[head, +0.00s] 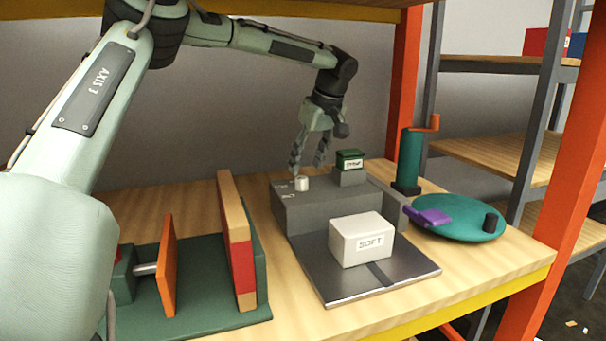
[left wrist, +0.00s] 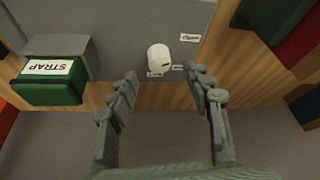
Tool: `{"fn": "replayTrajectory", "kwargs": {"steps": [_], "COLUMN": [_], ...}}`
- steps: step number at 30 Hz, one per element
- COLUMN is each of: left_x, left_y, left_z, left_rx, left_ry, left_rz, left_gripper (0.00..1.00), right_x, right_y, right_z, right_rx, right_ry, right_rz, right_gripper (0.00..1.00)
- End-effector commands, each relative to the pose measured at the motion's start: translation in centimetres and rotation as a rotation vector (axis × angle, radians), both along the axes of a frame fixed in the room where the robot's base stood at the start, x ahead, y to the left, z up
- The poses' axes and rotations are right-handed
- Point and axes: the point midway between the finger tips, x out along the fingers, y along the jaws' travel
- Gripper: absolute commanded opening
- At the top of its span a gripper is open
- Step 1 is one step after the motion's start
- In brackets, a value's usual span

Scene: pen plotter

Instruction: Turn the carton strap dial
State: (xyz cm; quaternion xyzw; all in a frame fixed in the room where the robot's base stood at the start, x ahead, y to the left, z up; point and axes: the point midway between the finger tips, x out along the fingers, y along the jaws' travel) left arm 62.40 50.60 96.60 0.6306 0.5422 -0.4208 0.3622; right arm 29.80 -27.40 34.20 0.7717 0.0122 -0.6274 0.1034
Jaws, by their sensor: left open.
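The dial is a small white knob (head: 302,184) on top of a grey machine block (head: 327,209), with small labels around it. It also shows in the left wrist view (left wrist: 158,57), with a dark mark on it. My left gripper (head: 309,165) is open and empty above and just behind the knob. In the left wrist view its fingers (left wrist: 163,84) are spread, with the knob ahead of the gap and apart from both fingertips. My right gripper is not in view.
A green STRAP button (head: 350,159) on a grey box stands right of the knob. A green clamp with orange and red plates (head: 237,243) stands at left. A teal turntable (head: 459,219) and a crank post (head: 411,158) stand at right, near the orange rack upright.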

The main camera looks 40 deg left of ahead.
Motion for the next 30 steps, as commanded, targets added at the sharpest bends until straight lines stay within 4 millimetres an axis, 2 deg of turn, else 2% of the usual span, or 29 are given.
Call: {"fn": "replayTrajectory", "kwargs": {"steps": [3,9,19,30], "left_x": [0.0,0.2,0.3,0.3], "left_y": [0.8,1.6,1.8,1.8], "left_z": [-1.9,-3.9,-4.3,-4.3], "left_rx": [0.0,-0.001,0.0,0.0], "left_ry": [0.004,0.0,0.0,0.0], "left_rz": [0.002,0.0,0.0,0.0], "left_gripper": [0.49,0.49,0.49,0.05], "right_x": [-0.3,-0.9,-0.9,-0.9], "right_y": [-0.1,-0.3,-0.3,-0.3], "right_z": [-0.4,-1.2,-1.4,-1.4], "right_rx": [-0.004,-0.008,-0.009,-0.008], "right_ry": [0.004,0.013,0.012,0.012], "right_rz": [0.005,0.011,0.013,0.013], "right_gripper": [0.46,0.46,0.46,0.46]}}
